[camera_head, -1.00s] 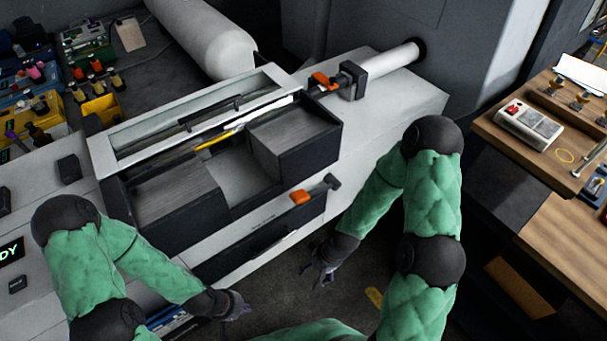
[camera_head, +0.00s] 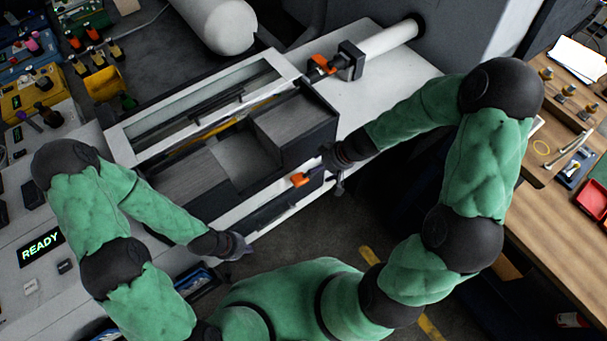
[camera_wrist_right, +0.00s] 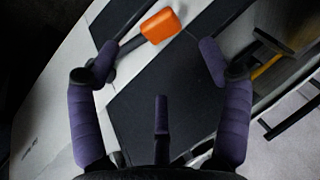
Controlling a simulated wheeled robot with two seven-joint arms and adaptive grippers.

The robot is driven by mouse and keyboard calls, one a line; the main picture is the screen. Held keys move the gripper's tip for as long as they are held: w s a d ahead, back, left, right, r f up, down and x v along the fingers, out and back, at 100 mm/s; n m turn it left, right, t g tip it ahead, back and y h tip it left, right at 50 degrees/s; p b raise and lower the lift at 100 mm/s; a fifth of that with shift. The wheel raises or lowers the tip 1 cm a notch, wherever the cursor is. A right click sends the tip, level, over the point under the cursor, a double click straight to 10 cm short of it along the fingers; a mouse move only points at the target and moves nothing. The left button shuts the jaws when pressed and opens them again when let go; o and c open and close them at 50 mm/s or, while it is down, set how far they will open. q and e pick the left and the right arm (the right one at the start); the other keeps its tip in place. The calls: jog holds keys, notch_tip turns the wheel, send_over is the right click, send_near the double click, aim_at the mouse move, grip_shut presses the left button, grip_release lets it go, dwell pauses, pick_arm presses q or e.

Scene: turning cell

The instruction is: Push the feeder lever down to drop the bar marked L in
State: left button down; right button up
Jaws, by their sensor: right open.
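An orange-tipped lever (camera_head: 299,180) is on the front of the dark bar feeder (camera_head: 293,128). My right gripper (camera_head: 325,158) is close beside it, just behind and right of the orange tip. In the right wrist view the lever's orange tip (camera_wrist_right: 160,26) shows ahead of and between the open, empty fingers of the right gripper (camera_wrist_right: 158,62), apart from them. A thin yellow bar (camera_head: 240,116) lies in the feeder's long trough. No letter L can be read. My left gripper (camera_head: 238,246) hangs in front of the feeder at lower left, apart from the lever; its jaws are too small to judge.
A second orange handle (camera_head: 320,66) sits by a black clamp on the white tube at the back. A panel (camera_head: 41,247) shows READY at left. A wooden bench (camera_head: 545,215) with small parts stands at right. Floor is open before the feeder.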

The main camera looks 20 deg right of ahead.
aim_at(302, 180)
jog(key=b+x, duration=0.3)
jog(key=x, duration=0.7)
grip_shut()
jog(key=shift+s+a+f, duration=0.1)
jog(key=shift+f, duration=0.05)
